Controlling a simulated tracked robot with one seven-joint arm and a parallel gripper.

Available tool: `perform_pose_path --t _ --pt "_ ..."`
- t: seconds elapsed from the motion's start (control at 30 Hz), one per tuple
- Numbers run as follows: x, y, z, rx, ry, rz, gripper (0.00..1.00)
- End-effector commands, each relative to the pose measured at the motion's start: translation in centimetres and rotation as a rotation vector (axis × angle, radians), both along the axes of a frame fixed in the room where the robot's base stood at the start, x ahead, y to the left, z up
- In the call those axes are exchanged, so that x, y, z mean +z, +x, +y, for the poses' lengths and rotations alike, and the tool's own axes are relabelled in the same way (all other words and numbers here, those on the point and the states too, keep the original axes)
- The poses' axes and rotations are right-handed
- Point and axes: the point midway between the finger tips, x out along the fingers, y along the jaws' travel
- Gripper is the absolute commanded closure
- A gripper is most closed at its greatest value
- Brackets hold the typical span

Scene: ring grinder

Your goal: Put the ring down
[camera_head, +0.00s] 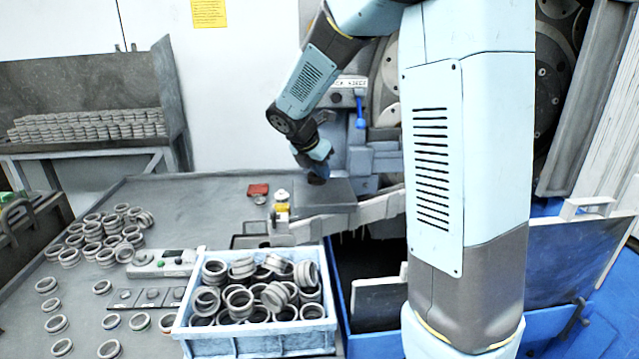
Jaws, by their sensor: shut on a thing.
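My gripper (316,177) is at the end of my arm, low over the dark flat plate at the back of the table, in front of the grinder. It is small in this view and points down. It is shut on a ring, but the ring itself is too small and dark to make out clearly. I cannot tell whether the ring touches the plate (338,197). Many similar grey metal rings lie in the blue crate (262,342) at the front.
Loose rings (100,240) cover the left of the grey table (200,205). A control box (162,263) stands left of the crate. A red object (258,189) and a yellow-white fitting (281,202) stand near the plate. A rack of stacked rings (85,125) is at the back left.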

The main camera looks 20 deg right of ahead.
Motion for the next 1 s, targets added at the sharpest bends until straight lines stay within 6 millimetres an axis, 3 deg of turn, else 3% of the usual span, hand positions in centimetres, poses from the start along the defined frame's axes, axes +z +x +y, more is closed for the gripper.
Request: perform_pose_path --t 0.23,0.47,0.67,0.7,1.0 --pt "-1.1 0.8 0.2 -0.001 0.000 0.001 1.00" --pt "-3.9 0.8 0.2 0.001 0.000 0.002 1.00" --pt "-4.1 0.8 0.2 -0.001 0.001 0.000 1.00" --pt "-4.2 0.8 0.2 -0.001 0.000 0.001 0.92" --pt "-4.1 0.8 0.2 -0.001 0.001 0.000 0.67"
